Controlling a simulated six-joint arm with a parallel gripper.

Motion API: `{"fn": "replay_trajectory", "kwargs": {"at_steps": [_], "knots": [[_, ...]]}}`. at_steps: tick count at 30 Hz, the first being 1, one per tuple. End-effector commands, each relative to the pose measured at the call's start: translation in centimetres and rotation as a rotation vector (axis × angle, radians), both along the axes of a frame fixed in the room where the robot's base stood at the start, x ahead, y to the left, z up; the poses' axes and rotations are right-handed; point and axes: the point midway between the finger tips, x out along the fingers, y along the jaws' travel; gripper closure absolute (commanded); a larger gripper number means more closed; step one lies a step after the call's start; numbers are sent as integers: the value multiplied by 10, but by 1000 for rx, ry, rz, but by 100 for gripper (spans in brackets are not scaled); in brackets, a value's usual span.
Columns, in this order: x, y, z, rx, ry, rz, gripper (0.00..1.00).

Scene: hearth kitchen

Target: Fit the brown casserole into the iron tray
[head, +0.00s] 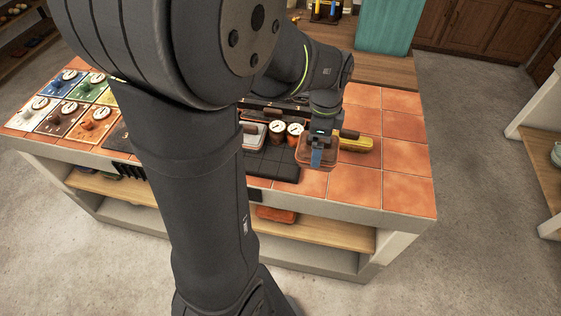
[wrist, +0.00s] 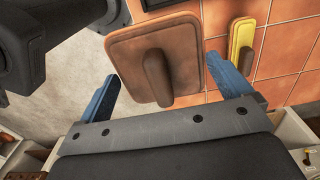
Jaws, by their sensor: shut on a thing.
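The brown casserole (head: 303,152) is a rectangular reddish-brown dish near the right part of the tiled counter. Its lid with a long bar handle (wrist: 157,76) fills the upper middle of the wrist view. My gripper (head: 318,154) is shut on the casserole from above. In the wrist view my gripper (wrist: 162,67) has one blue finger at each side of the dish. The dark iron tray (head: 268,164), with a gridded floor, lies just left of the casserole in the head view. My arm hides part of the tray. I cannot tell how high the casserole is above the tiles.
A pale dish (head: 252,136) and two round pots (head: 286,129) stand at the tray's back. A yellow dish (head: 356,145) is close to the casserole's right, also in the wrist view (wrist: 242,40). Several coloured dial panels (head: 75,103) lie at left. The right-hand tiles (head: 401,160) are clear.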

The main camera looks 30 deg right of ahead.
Motion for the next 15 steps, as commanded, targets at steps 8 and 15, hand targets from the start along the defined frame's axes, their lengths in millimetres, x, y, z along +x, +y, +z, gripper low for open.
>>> {"fn": "replay_trajectory", "kwargs": {"at_steps": [8, 15], "knots": [[16, 18, -15, 1, 1, 4, 42], [68, 33, -48, 2, 2, 6, 42]]}}
